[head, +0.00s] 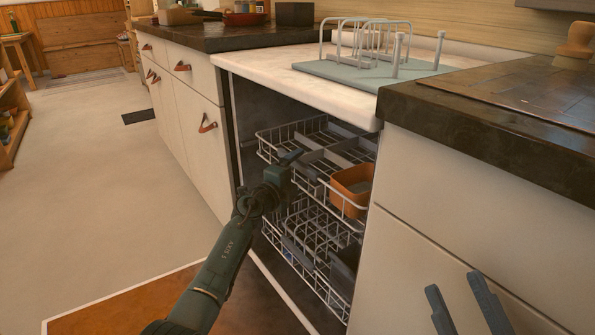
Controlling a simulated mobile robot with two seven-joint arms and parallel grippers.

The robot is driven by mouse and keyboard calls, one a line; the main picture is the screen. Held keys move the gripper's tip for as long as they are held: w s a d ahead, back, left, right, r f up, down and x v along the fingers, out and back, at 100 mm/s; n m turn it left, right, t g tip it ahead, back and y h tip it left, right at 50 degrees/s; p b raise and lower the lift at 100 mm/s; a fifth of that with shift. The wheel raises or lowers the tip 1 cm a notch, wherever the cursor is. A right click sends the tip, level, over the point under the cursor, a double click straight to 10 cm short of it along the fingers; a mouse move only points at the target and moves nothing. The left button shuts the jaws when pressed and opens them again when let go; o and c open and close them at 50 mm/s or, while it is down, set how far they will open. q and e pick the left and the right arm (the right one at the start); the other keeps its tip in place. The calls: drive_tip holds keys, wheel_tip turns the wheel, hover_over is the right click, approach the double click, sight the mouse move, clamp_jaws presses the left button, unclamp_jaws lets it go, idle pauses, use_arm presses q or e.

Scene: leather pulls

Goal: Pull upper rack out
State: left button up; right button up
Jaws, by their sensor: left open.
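The upper rack (330,124) is a white wire basket with grey inserts inside the open dishwasher. An orange-brown square container (352,183) sits in its right part. My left gripper (291,158) is open at the front of the upper rack, near the middle of its front rail. I cannot tell whether it touches the rail, and its fingers partly hide that area. My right gripper (454,282) shows only as two separated fingers at the bottom right, open and empty, in front of the white cabinet and away from the rack.
The lower rack (308,232) sits below, holding dark items. The dishwasher door is lowered beneath it. A light worktop with a drying rack (372,68) lies above. A dark-topped cabinet (470,215) borders the right, drawers (188,110) the left.

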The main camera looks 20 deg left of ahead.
use_arm(q)
drive_tip(key=shift+r, duration=0.2)
drive_tip(key=c, duration=1.2)
